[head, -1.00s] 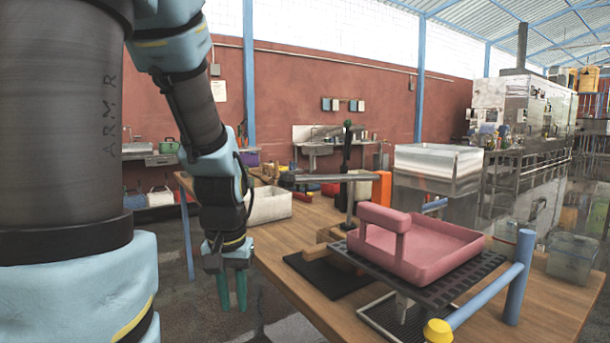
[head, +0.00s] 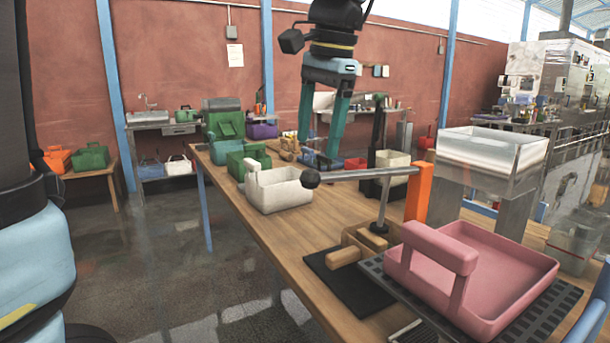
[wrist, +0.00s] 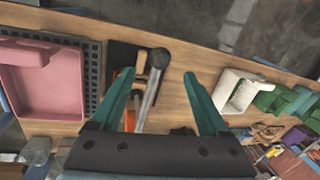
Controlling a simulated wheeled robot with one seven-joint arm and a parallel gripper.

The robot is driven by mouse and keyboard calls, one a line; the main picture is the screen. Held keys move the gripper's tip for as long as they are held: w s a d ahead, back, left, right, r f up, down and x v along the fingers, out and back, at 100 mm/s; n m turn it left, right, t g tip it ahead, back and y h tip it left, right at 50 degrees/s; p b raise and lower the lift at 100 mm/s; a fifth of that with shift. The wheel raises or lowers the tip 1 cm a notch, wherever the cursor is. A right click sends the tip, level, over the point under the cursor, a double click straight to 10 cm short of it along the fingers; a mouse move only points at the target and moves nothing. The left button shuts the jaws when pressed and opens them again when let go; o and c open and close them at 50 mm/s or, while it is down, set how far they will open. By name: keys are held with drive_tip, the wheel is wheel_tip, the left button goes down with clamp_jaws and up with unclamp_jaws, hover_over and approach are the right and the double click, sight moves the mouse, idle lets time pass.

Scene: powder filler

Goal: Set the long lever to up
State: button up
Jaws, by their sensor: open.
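The long lever (head: 360,174) is a grey metal bar with a black ball at its left end. It lies about level over the wooden table, meeting an orange upright block at its right. In the wrist view the lever (wrist: 150,88) and its ball show between my fingers, seen from above. My gripper (head: 318,143) has two teal fingers pointing down and spread apart, with nothing held. In the head view it appears above and behind the ball end. In the wrist view my gripper (wrist: 159,75) frames the bar; I cannot tell the exact height gap.
A pink tray (head: 500,275) on a dark slotted plate stands front right. The orange block (head: 418,192) and a dark upright post (head: 378,145) are beside the lever. A white bin (head: 280,192) and green bins (head: 250,160) stand left and behind. Floor at left is clear.

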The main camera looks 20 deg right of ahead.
sight(312, 169)
drive_tip(key=p+x, duration=0.1)
drive_tip(key=x, duration=0.7)
drive_tip(key=shift+f, duration=0.35)
drive_tip(key=shift+c, duration=0.2)
clamp_jaws()
idle(0.8)
